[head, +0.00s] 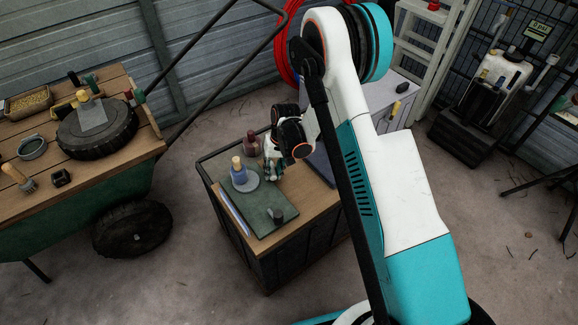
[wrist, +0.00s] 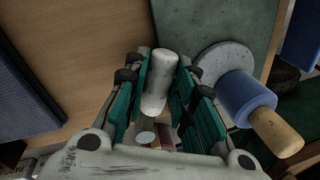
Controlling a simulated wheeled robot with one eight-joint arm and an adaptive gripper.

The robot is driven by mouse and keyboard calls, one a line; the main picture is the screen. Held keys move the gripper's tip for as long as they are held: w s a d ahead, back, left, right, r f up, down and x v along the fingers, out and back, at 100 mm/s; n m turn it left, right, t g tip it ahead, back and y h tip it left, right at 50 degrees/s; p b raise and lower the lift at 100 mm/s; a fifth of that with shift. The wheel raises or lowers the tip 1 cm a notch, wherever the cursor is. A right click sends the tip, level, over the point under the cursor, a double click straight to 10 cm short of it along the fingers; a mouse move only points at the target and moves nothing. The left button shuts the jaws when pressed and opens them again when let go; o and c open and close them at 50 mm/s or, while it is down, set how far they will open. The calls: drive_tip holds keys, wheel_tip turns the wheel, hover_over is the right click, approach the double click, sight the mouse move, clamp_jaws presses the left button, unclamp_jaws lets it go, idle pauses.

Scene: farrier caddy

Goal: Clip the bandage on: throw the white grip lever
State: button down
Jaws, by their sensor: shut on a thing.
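My gripper (wrist: 160,88) has its teal-padded fingers on both sides of the white grip (wrist: 155,82) and is shut on it. The grip shows as a short white cylinder; its lower end and whatever it joins are mostly hidden between the fingers. The blue bandage roll (wrist: 246,98), with a wooden peg end (wrist: 277,133), sits on a round grey disc (wrist: 222,60) beside the fingers. In the head view my gripper (head: 272,157) is low over the caddy top, just right of the bandage roll (head: 239,177). The white grip is not clear there.
A green barrow with a loaded wooden top (head: 150,145) stands left. Floor between them is open.

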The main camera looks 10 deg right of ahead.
drive_tip(key=shift+a+m, duration=0.65)
drive_tip(key=shift+m, duration=0.05)
drive_tip(key=shift+w+a+m+t, duration=0.15)
drive_tip(key=shift+a+m+t, duration=0.15)
drive_tip(key=shift+a+m, duration=0.65)
drive_tip(key=shift+d, duration=0.1)
drive_tip(key=c, duration=1.3)
unclamp_jaws()
drive_tip(key=shift+c, duration=0.2)
wheel_tip(320, 180, up, 12)
drive_tip(key=d, duration=0.2)
drive_tip(key=shift+s, duration=0.35)
drive_tip(key=shift+d+f, duration=0.1)
drive_tip(key=shift+f, duration=0.05)
